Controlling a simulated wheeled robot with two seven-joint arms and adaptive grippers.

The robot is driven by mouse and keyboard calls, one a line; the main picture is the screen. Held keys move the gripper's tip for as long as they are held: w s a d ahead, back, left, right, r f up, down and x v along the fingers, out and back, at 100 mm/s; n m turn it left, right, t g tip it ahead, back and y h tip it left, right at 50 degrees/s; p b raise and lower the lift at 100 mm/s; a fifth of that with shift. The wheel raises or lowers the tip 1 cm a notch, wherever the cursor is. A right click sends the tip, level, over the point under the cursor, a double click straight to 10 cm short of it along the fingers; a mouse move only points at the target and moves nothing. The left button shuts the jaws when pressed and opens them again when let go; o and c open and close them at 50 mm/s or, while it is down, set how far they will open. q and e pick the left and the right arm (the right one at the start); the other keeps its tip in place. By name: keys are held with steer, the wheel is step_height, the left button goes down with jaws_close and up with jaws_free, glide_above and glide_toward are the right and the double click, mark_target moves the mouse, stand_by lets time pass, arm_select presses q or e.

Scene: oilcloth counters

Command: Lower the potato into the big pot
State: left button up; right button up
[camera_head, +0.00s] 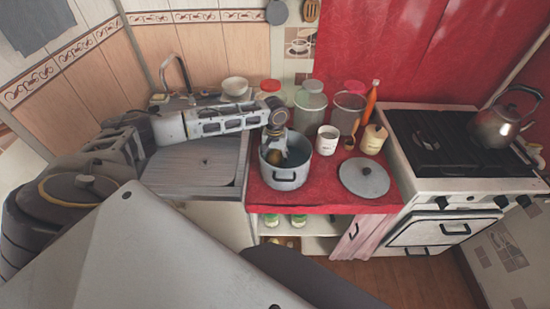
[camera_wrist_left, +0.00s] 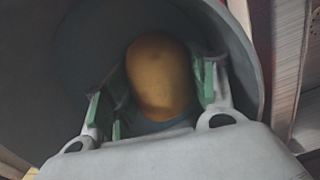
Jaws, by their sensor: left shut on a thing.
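The big pot (camera_head: 286,175) is a grey metal pot with dark handles, standing open on the red oilcloth counter. My left gripper (camera_head: 281,154) reaches down into it from above. In the left wrist view the gripper (camera_wrist_left: 158,95) is shut on the brownish-yellow potato (camera_wrist_left: 160,75), with green-padded fingers on both sides of it. The pot's grey inner wall (camera_wrist_left: 85,50) surrounds the potato there. I cannot tell whether the potato touches the bottom. In the head view a small brownish part shows between the fingers. My right gripper is not in view.
A round grey lid (camera_head: 364,180) lies right of the pot. A white mug (camera_head: 327,140), a cream canister (camera_head: 373,140), glass jars (camera_head: 309,114) and an orange bottle (camera_head: 370,105) stand close behind and right. The stove (camera_head: 450,145) with a kettle (camera_head: 497,128) is further right.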

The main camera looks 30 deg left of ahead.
mark_target(275, 154)
arm_select(q)
steer(key=o, duration=1.2)
steer(key=shift+c, duration=0.2)
steer(key=shift+a, duration=0.1)
steer(key=shift+r, duration=0.6)
step_height(275, 154, up, 11)
steer(key=shift+f, duration=0.15)
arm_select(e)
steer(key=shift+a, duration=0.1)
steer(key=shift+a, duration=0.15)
